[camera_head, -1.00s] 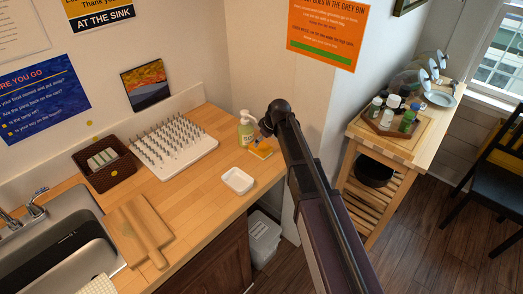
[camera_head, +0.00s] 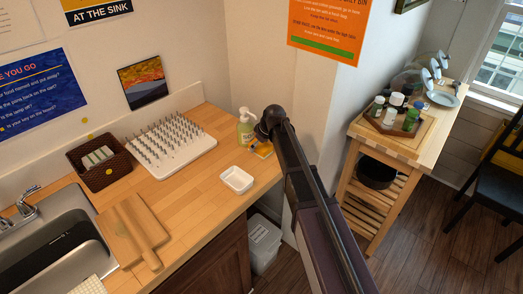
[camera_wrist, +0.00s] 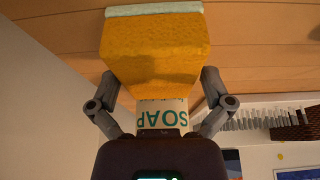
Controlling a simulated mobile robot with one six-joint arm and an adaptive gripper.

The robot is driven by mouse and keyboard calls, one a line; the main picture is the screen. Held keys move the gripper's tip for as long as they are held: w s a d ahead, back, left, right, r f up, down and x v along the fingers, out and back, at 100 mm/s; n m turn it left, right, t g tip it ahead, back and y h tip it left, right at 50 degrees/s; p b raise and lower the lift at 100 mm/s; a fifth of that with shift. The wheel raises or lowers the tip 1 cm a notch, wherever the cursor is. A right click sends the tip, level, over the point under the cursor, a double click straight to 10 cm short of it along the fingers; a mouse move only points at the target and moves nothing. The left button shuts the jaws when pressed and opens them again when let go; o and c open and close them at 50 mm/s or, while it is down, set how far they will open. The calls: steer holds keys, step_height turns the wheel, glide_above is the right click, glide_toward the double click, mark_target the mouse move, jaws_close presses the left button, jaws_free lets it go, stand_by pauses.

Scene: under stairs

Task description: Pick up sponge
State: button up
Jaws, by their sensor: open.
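The sponge is yellow-orange with a pale green layer. In the head view the sponge (camera_head: 264,152) sits near the counter's right end, partly hidden by my arm. In the wrist view the sponge (camera_wrist: 155,48) fills the upper middle, close up. My gripper (camera_wrist: 160,90) is open, with one finger on each side of the sponge's near end. I cannot tell whether either finger touches it. The fingers do not show clearly in the head view.
A soap bottle (camera_head: 245,128) stands beside the sponge; its label shows past the sponge in the wrist view (camera_wrist: 160,116). A white dish (camera_head: 237,180), a spiked drying rack (camera_head: 172,150), a brown basket (camera_head: 100,163) and a cutting board (camera_head: 131,232) are on the counter. Walls stand behind.

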stand_by(0.4)
steer(key=c, duration=0.7)
steer(key=shift+r, duration=0.2)
step_height(320, 180, up, 3)
steer(key=p, duration=0.3)
steer(key=shift+r+p, duration=0.2)
steer(key=shift+p, duration=0.15)
steer(key=s+d, duration=0.1)
steer(key=s, duration=0.4)
steer(key=s+d+r+p, duration=0.1)
steer(key=s+d, duration=0.1)
steer(key=s, duration=0.3)
steer(key=s+d, duration=0.1)
steer(key=s, duration=0.4)
steer(key=shift+s+d+r, duration=0.15)
steer(key=shift+s+d, duration=0.05)
steer(key=shift+d, duration=0.1)
steer(key=shift+o, duration=0.5)
steer(key=shift+c, duration=1)
steer(key=shift+w+d, duration=0.1)
